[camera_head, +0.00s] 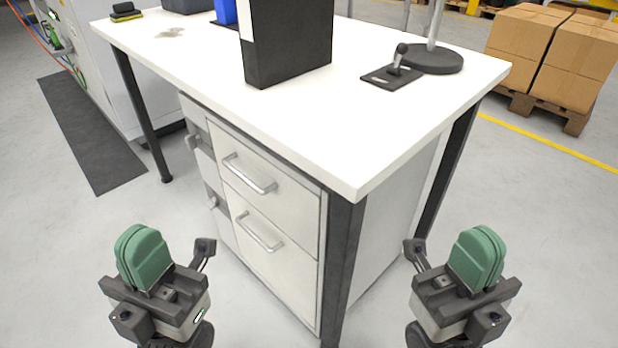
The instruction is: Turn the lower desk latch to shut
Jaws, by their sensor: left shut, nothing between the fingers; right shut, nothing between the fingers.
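The white desk (420,120) stands ahead with a grey drawer unit (385,215) under it. The lower desk latch (212,202) is a small grey piece on the unit's left edge, beside the lower drawer (275,268). It is small, and I cannot tell its exact angle. An upper latch (193,142) sits above it, beside the upper drawer (262,170). My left gripper (142,245) is shut and empty, with green fingers, in front of and below the latches, apart from them. My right gripper (482,250) is shut and empty, to the right of the desk's front leg.
A black binder (288,45), a lever on a black plate (392,76) and a round-based stand (432,60) are on the desk. A dark mat (92,130) lies at left. Boxes on a pallet (540,105) stand at right. The floor around my grippers is clear.

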